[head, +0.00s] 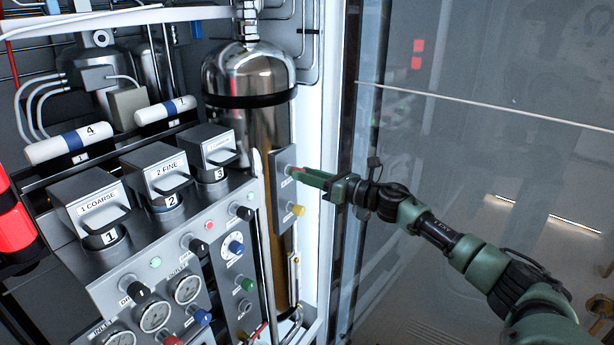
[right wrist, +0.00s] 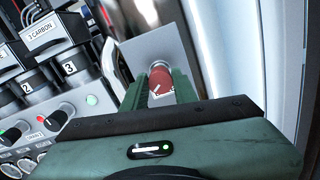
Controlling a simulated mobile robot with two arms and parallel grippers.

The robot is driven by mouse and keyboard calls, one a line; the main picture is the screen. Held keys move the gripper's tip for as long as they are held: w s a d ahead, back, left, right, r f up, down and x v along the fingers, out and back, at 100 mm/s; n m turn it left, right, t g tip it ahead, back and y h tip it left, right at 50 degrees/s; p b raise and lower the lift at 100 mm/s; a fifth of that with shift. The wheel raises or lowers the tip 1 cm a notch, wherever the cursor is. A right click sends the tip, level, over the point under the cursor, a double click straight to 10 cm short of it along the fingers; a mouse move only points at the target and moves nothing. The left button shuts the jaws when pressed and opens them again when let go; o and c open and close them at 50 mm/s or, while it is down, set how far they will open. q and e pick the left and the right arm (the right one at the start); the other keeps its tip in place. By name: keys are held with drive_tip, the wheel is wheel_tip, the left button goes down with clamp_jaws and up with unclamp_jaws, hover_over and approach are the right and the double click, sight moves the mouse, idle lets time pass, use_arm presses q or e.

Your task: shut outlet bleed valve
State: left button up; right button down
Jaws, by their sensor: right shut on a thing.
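A small grey plate (head: 284,191) stands upright beside the tall steel cylinder and carries a red knob (right wrist: 161,82) above a yellow knob (head: 297,210). The labels on this plate are too small to read, so I cannot tell from them which one is the outlet bleed valve. My right gripper (head: 300,174) reaches in from the right at the upper knob, and its fingers mostly hide that knob in the head view. In the right wrist view the green fingers (right wrist: 161,90) are shut on the red knob, one on each side. A white pointer mark shows on its face. My left gripper is not in view.
The main panel (head: 170,262) at the left holds several gauges and coloured knobs. Labelled canisters (head: 98,208) stand above it. The steel cylinder (head: 250,75) rises close behind the small plate. A glass wall (head: 480,100) lies at the right, behind my right arm.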

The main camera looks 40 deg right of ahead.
drive_tip(key=m+p, duration=0.4)
drive_tip(key=m, duration=0.8)
drive_tip(key=m+p, duration=0.4)
drive_tip(key=m, duration=0.9)
drive_tip(key=shift+d+f, duration=0.1)
drive_tip(key=shift+f, duration=0.1)
drive_tip(key=shift+p, duration=0.3)
drive_tip(key=c, duration=1.1)
unclamp_jaws()
drive_tip(key=shift+f, duration=0.1)
